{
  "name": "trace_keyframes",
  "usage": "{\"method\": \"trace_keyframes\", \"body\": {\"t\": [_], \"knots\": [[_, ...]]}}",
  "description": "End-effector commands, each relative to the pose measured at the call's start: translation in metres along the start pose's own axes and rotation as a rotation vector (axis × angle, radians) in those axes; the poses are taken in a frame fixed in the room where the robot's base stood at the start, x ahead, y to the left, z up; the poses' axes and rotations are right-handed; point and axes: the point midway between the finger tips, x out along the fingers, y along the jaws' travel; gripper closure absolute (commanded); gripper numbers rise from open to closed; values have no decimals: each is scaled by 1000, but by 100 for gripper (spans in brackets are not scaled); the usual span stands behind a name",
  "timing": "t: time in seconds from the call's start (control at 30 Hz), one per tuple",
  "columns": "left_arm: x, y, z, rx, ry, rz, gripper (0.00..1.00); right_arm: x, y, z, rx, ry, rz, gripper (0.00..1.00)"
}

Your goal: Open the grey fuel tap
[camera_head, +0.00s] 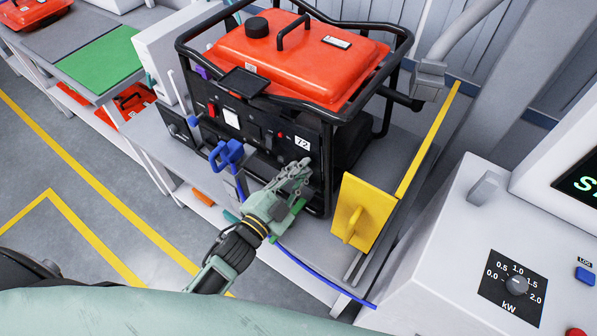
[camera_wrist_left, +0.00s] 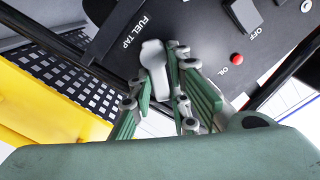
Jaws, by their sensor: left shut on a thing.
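The grey fuel tap (camera_wrist_left: 153,62) is on the dark front panel (camera_wrist_left: 190,22) of the generator, beside the label FUEL TAP. Its lever sits between the fingers of my left gripper (camera_wrist_left: 158,98), which is shut on it. In the head view my left gripper (camera_head: 296,180) is at the lower right of the red and black generator (camera_head: 290,60). There it hides the tap. My right gripper is not in view.
A yellow plate with a handle (camera_head: 366,215) stands just right of my left gripper. A blue clamp-like part (camera_head: 227,155) is at its left, and a blue cable (camera_head: 315,277) runs below. A white console (camera_head: 455,240) with a kW dial stands at the right.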

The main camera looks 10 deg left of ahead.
Motion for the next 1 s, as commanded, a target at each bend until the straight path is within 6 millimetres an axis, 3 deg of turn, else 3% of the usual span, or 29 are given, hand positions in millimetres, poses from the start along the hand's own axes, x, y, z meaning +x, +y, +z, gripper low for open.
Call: {"method": "trace_keyframes", "body": {"t": [0.03,0.23,0.27,0.43,0.77,1.0], "knots": [[-3,10,3,-8,-9,16,100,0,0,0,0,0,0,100],[-3,10,3,-8,-9,16,100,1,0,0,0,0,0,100],[-3,10,3,-8,-9,16,81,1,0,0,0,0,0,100],[-2,8,3,-7,-8,14,67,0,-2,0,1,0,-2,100],[-6,4,2,-3,-5,8,67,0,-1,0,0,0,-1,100],[-46,6,2,-5,-8,10,67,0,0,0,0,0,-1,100]]}}
